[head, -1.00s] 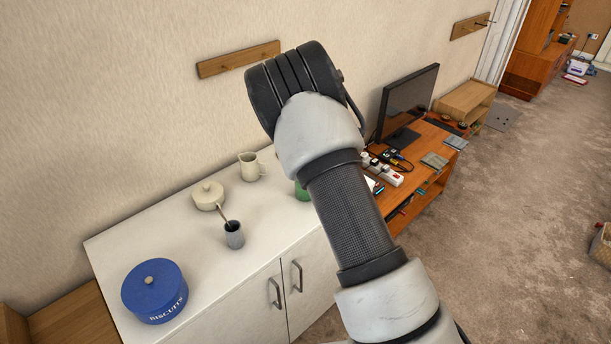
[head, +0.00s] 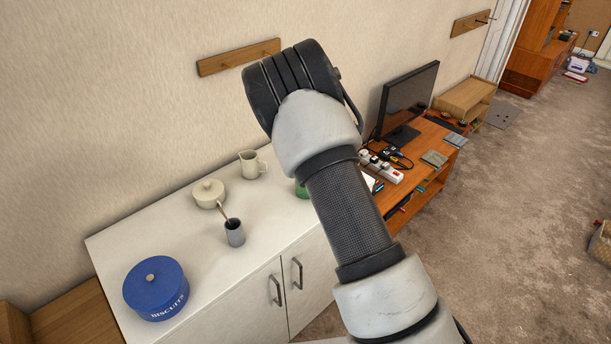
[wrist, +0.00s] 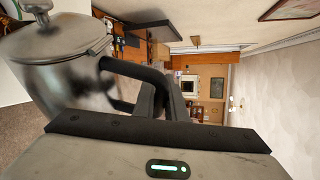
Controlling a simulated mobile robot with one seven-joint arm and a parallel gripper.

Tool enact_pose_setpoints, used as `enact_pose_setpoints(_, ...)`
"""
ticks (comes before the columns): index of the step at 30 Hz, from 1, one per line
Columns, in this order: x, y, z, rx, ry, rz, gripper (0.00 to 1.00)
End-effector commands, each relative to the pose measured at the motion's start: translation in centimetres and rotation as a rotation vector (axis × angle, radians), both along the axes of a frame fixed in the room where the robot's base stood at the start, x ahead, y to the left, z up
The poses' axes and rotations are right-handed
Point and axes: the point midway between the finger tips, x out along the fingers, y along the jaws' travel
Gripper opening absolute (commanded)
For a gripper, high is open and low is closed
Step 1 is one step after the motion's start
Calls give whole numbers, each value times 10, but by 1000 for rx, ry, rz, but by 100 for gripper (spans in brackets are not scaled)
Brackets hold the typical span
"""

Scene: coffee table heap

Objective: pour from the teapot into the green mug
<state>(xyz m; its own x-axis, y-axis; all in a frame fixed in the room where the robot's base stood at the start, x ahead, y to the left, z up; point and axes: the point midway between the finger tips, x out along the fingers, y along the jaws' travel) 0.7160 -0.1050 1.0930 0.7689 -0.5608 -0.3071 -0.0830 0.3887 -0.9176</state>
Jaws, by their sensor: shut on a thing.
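In the wrist view a shiny metal teapot (wrist: 58,72) with a knobbed lid fills the left side. My gripper (wrist: 170,100) is shut on its black handle (wrist: 135,70). The view is turned on its side, so I cannot tell the teapot's exact tilt; its spout is not visible. In the head view my arm hides the gripper and the teapot. A green mug (head: 301,189) stands on the white cabinet, mostly hidden behind my forearm with only its left part showing.
On the white cabinet top (head: 180,245) stand a blue biscuit tin (head: 155,292), a grey cup with a spoon (head: 235,234), a cream lidded pot (head: 208,194) and a cream jug (head: 250,165). A wooden desk with a monitor (head: 408,100) and a power strip (head: 384,170) is to the right.

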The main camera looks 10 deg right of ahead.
Motion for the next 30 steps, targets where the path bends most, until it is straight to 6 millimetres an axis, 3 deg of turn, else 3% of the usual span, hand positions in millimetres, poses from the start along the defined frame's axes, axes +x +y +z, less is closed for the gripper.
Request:
enact_pose_setpoints(1,-2,-11,-20,48,-25,-8,0)
enact_pose_setpoints(2,-3,-16,-26,80,-37,-9,0)
enact_pose_setpoints(10,-7,-36,-57,313,-123,-4,0)
enact_pose_setpoints(17,-8,-37,-50,370,-137,1,0)
enact_pose_setpoints(30,-10,-45,-68,442,-164,-1,0)
